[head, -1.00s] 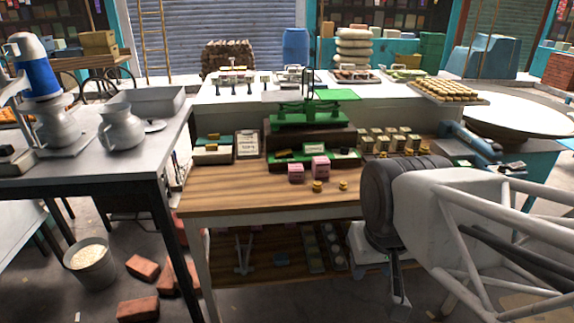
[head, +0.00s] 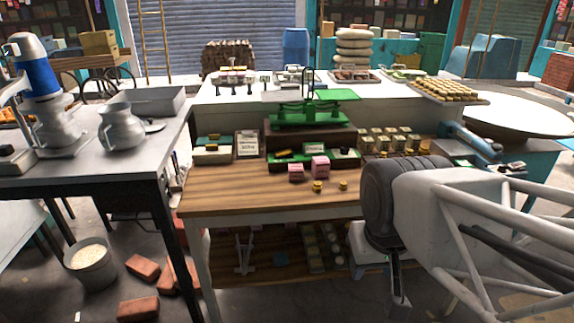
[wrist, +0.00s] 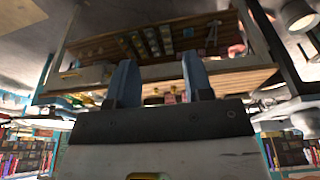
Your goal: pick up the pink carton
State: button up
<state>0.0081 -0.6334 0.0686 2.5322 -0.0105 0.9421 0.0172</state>
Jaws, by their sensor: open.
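Two small pink cartons stand close together on the wooden table, in front of the green balance scale (head: 305,118). The left pink carton (head: 296,174) is nearer the front edge and the right pink carton (head: 320,167) is slightly farther back. In the wrist view, a small pink patch (wrist: 170,97) shows between the fingers, beyond the gripper's base. My gripper (wrist: 158,72) has two blue-grey fingers spread apart, with nothing held between them. In the head view my arm is at the right, beyond the table's front right, well apart from the cartons.
Small brass weights (head: 317,186) stand just in front of the cartons. A sign card (head: 247,144) and trays are to their left; several small boxes (head: 392,139) are to the right. The wooden tabletop (head: 235,195) is clear at the front left. A lower shelf holds more items.

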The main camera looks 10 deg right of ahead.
jog(key=o, duration=0.7)
jog(key=m+t, duration=0.8)
jog(key=m, duration=1.9)
send_over(295, 169)
jog(key=s, duration=1.4)
notch_tip(295, 169, down, 7)
jog(key=w+f+m+t, duration=0.1)
jog(key=w+f+m, duration=0.1)
jog(key=w+m, duration=0.1)
jog(key=w+f+m+t, duration=0.1)
jog(key=w+f+m, duration=0.4)
jog(key=m, duration=0.1)
jog(key=shift+w+a+f+t+h, duration=0.1)
jog(key=shift+w+f+t+h, duration=0.1)
jog(key=shift+w+t+h, duration=0.15)
jog(key=shift+w+f+m, duration=0.25)
jog(key=shift+w+m, duration=0.05)
